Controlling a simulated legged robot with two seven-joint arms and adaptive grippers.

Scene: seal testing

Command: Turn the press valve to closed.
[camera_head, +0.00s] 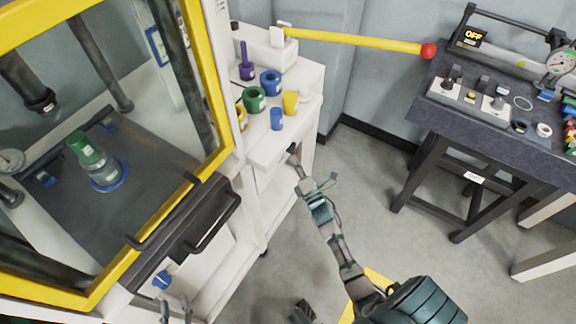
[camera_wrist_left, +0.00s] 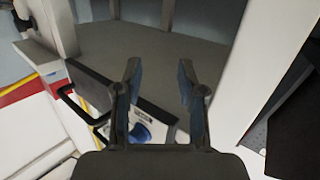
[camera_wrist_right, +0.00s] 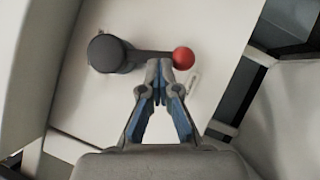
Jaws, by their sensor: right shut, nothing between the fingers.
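A dark valve lever with a round hub (camera_wrist_right: 105,54) and a red ball end (camera_wrist_right: 183,58) is on a white panel in the right wrist view. The lever lies roughly crosswise there, with the ball at the right. My right gripper (camera_wrist_right: 160,64) is shut and empty, its tips close beside the ball; I cannot tell whether they touch. In the head view, this gripper (camera_head: 294,158) is at the white cabinet's right side, largely covering the lever. My left gripper (camera_wrist_left: 158,72) is open and empty in the left wrist view, facing the press's lower front.
A blue knob (camera_wrist_left: 140,132) is on the press front below my left gripper; it also shows in the head view (camera_head: 162,280). The yellow-framed press (camera_head: 215,80) holds a green-capped bottle (camera_head: 90,155). Colored cups stand on the cabinet. A dark bench (camera_head: 500,135) is at right.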

